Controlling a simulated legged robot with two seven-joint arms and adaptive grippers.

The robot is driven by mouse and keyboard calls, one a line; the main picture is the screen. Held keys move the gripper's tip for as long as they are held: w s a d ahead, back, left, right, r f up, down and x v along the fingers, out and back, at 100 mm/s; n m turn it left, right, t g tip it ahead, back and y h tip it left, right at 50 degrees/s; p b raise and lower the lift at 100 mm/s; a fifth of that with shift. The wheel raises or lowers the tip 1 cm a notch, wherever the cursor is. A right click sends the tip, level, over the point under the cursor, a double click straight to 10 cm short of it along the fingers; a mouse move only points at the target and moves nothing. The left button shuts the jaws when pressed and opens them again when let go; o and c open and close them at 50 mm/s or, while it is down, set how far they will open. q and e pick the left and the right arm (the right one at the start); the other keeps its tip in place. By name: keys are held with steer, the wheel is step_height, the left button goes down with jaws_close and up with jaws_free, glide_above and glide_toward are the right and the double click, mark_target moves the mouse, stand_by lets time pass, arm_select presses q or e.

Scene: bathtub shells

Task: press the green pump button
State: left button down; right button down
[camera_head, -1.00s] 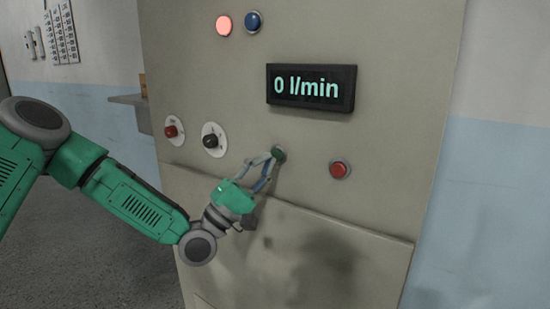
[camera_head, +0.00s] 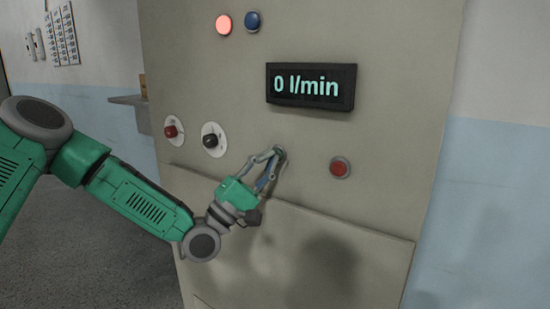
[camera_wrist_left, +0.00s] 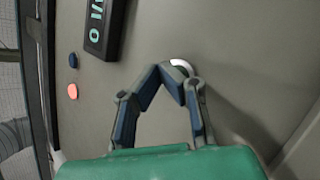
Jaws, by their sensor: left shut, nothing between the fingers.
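The green pump button on the grey panel is now hidden behind my left fingertips. Part of its pale ring (camera_wrist_left: 181,64) shows beside the fingertips in the left wrist view. My left gripper (camera_head: 277,153) is shut and empty, its fingertips at the button's place; in the wrist view the closed fingertips (camera_wrist_left: 172,73) overlap the ring. I cannot tell how far the button is pushed in. The dark display (camera_head: 311,87) above reads 0 l/min. My right gripper is not in view.
A red button (camera_head: 340,168) sits to the right of my fingertips. A red knob (camera_head: 171,131) and a black knob (camera_head: 211,140) are to the left. A lit red lamp (camera_head: 223,25) and a blue one (camera_head: 253,21) are above. The panel around the fingertips is clear.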

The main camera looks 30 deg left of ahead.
arm_select(q)
steer(key=shift+w, duration=0.15)
stand_by(0.5)
steer(key=shift+s, duration=0.85)
steer(key=s, duration=0.1)
steer(key=s+p, duration=0.1)
steer(key=s, duration=0.3)
steer(key=shift+a, duration=0.25)
stand_by(0.4)
